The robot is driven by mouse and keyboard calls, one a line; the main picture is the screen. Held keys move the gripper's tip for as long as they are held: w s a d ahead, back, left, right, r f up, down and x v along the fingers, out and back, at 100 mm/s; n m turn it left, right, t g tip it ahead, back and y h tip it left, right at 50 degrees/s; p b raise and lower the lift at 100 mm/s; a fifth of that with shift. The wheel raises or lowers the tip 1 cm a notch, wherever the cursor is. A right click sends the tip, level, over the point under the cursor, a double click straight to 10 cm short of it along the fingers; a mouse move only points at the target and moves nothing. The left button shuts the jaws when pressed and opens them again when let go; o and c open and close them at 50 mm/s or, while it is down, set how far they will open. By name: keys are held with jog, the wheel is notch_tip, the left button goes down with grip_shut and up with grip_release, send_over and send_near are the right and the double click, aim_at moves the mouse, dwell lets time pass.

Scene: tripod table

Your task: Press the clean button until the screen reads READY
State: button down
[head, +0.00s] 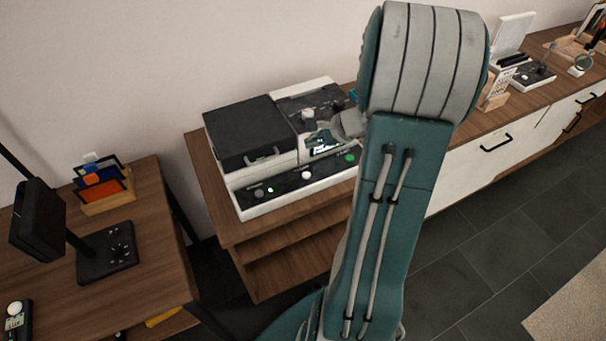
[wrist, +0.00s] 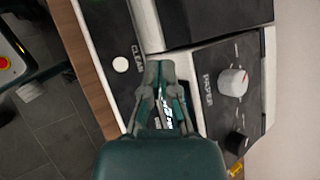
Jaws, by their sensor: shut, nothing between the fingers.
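The machine (head: 240,178) is a white unit with a black lid, standing on a wooden cabinet. Its black front strip carries a round white button (head: 307,175), which in the wrist view (wrist: 121,65) sits beside the word CLEAN. A small lit screen (head: 322,149) is partly covered by my gripper (head: 313,139). In the wrist view the screen (wrist: 168,112) shows between my finger links, and its text cannot be read. My gripper (wrist: 160,68) is shut and empty. Its tips appear to the right of the white button there, apart from it.
A green button (head: 350,157) and a small green light (head: 270,189) are on the same strip. A white knob (wrist: 233,82) marked PAPER and a black knob (wrist: 238,142) are near my gripper. A desk with a black lamp (head: 38,220) stands left.

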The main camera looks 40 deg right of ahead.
aim_at(308, 174)
jog(key=a+f, duration=0.2)
jog(key=f, duration=0.2)
jog(key=d+f, duration=0.1)
jog(key=f, duration=0.2)
jog(key=shift+d+f, duration=0.1)
jog(key=shift+d, duration=0.15)
jog(key=shift+f, duration=0.35)
jog(key=shift+a+f, duration=0.3)
jog(key=shift+a, duration=0.15)
jog(key=shift+d, duration=0.3)
jog(key=shift+a, duration=0.2)
jog(key=shift+d+f, duration=0.1)
jog(key=shift+f, duration=0.25)
